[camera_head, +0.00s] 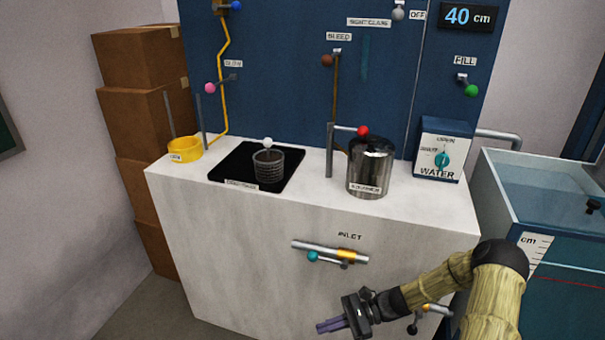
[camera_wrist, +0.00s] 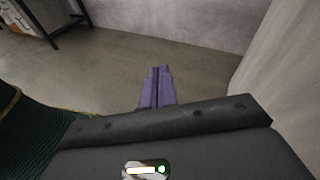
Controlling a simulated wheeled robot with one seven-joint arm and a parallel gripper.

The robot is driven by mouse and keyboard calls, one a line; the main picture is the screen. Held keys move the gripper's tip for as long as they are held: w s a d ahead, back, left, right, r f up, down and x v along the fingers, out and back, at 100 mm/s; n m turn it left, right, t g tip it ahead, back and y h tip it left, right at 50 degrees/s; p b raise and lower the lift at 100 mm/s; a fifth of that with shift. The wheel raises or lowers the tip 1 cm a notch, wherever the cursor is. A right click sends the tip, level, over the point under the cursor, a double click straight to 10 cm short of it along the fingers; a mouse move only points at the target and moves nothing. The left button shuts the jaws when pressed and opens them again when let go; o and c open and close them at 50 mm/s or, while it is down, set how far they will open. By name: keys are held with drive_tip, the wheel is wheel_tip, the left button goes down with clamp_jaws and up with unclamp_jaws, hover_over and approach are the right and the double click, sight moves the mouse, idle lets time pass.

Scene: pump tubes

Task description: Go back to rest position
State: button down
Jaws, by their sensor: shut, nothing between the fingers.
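My gripper (camera_head: 332,325) is in front of the white bench (camera_head: 240,255), low and right of the middle in the head view. Its purple fingers point left and are together with nothing between them. In the wrist view the shut fingers (camera_wrist: 157,88) are over bare floor, apart from any object. My arm (camera_head: 490,290) reaches in from the lower right and hides part of the bench front and a lower pipe with a valve (camera_head: 430,312).
A water tank (camera_head: 550,190) stands right; boxes (camera_head: 145,110) stack left.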

drive_tip(key=s+d+r+n+t+h, duration=0.35)
drive_tip(key=s+r+n+h, duration=0.35)
drive_tip(key=r, duration=0.3)
drive_tip(key=s+d+r+n+t+h, duration=0.3)
drive_tip(key=s+d+r+n+h, duration=0.15)
drive_tip(key=r+n+h, duration=0.35)
wheel_tip(320, 180, up, 28)
drive_tip(key=m+p, duration=0.1)
drive_tip(key=p, duration=2.6)
drive_tip(key=shift+w+d+r+g, duration=0.15)
drive_tip(key=shift+d+g, duration=0.2)
